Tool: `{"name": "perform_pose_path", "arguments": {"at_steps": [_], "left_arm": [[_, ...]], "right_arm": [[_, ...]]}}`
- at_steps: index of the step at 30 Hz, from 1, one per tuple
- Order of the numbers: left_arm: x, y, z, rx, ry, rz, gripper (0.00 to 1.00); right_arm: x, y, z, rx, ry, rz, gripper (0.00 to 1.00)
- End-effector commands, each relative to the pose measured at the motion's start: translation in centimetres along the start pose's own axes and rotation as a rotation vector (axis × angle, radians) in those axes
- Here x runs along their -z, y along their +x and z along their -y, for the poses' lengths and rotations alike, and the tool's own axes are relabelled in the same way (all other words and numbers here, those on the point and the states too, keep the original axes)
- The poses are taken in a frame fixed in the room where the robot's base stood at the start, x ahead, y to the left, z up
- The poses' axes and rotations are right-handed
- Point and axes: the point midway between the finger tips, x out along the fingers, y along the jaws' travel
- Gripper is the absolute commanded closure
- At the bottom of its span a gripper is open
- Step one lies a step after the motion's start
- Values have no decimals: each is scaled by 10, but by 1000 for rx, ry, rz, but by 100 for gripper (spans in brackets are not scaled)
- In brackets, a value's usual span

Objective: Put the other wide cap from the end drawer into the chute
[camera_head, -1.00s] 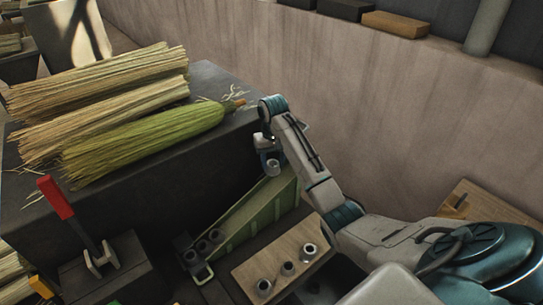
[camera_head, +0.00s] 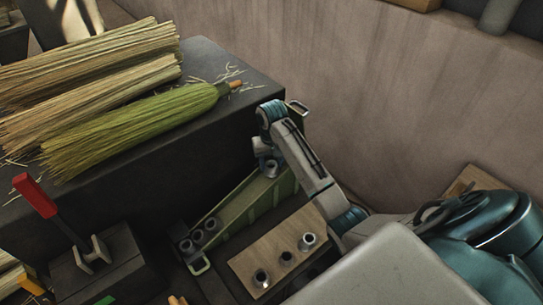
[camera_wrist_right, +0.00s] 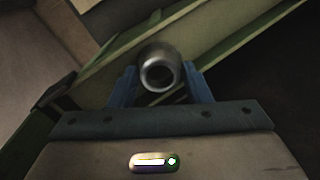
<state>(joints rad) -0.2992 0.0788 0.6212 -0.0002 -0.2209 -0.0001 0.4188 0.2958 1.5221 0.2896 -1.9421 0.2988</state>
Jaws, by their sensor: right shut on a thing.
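My right gripper (camera_head: 270,168) is shut on a grey metal wide cap (camera_wrist_right: 160,73), held between its two blue fingers with the round opening facing the wrist camera. In the head view the gripper is over the upper part of the green sloping chute (camera_head: 233,212). The chute's walls pass behind the cap in the wrist view (camera_wrist_right: 110,72). Whether the cap touches the chute is unclear. Several dark-mouthed caps (camera_head: 197,236) sit at the chute's lower end. I cannot make out the end drawer. My left gripper is not in view.
A wooden block (camera_head: 270,243) with metal caps in it lies beside the chute. Straw bundles and a green broom head (camera_head: 135,130) lie on the dark bench (camera_head: 150,175). A red-handled lever (camera_head: 38,195) stands at the left. A plain wall rises behind.

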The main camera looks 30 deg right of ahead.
Motion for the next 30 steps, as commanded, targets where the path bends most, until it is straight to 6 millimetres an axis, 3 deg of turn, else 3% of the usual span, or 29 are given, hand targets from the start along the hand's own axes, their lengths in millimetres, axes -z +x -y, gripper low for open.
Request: {"name": "perform_pose_path", "arguments": {"at_steps": [8,9,13,30], "left_arm": [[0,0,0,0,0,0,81],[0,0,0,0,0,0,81],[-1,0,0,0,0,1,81],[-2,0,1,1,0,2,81]], "right_arm": [[-1,1,0,0,0,0,77],[-1,1,0,0,0,0,54],[-1,1,0,0,0,0,31],[-1,1,0,0,0,0,31]]}}
